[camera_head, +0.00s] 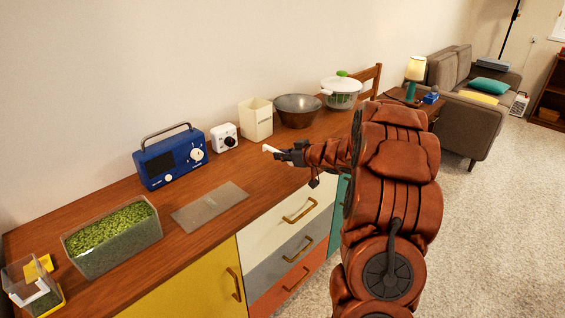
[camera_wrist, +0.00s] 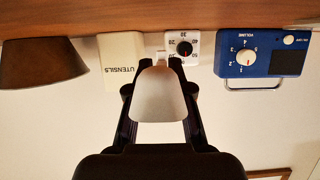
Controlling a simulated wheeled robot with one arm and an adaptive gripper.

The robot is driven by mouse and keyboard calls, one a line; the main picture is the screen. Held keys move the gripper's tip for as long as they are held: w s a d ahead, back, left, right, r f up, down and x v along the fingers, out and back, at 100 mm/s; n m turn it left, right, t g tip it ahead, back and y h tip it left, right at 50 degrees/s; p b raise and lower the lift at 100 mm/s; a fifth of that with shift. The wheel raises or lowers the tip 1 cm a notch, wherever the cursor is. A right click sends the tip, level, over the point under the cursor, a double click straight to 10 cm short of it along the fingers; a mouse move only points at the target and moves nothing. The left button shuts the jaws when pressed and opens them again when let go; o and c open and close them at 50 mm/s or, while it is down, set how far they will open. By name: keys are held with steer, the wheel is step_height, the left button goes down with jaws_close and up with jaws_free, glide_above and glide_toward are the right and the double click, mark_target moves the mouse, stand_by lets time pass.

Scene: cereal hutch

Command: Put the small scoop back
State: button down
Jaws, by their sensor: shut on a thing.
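My gripper (camera_head: 285,154) is shut on the small pale scoop (camera_head: 269,149) and holds it out over the hutch top. In the wrist view, which looks upside down, the scoop (camera_wrist: 158,98) lies between the two dark fingers, its wide end toward the camera. The cream box marked UTENSILS (camera_head: 256,119) stands upright behind my gripper, apart from the scoop; it also shows in the wrist view (camera_wrist: 121,65). The inside of that box is mostly hidden. A clear bin of green pieces (camera_head: 112,250) stands open at the left, with a flat clear lid (camera_head: 210,206) beside it.
A blue radio (camera_head: 168,160) and a white timer (camera_head: 223,138) stand along the wall. A small clear container with yellow parts (camera_head: 33,287) is at the far left. The wooden top (camera_head: 180,190) has free room near its middle.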

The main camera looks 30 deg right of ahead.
mark_target(283, 168)
steer(key=shift+w+d, duration=0.15)
steer(key=shift+w, duration=0.2)
steer(key=shift+f, duration=1.85)
steer(key=shift+f, duration=0.1)
steer(key=c, duration=0.8)
jaws_free()
steer(key=shift+o, duration=0.2)
steer(key=v, duration=1.2)
steer(key=shift+r, duration=0.2)
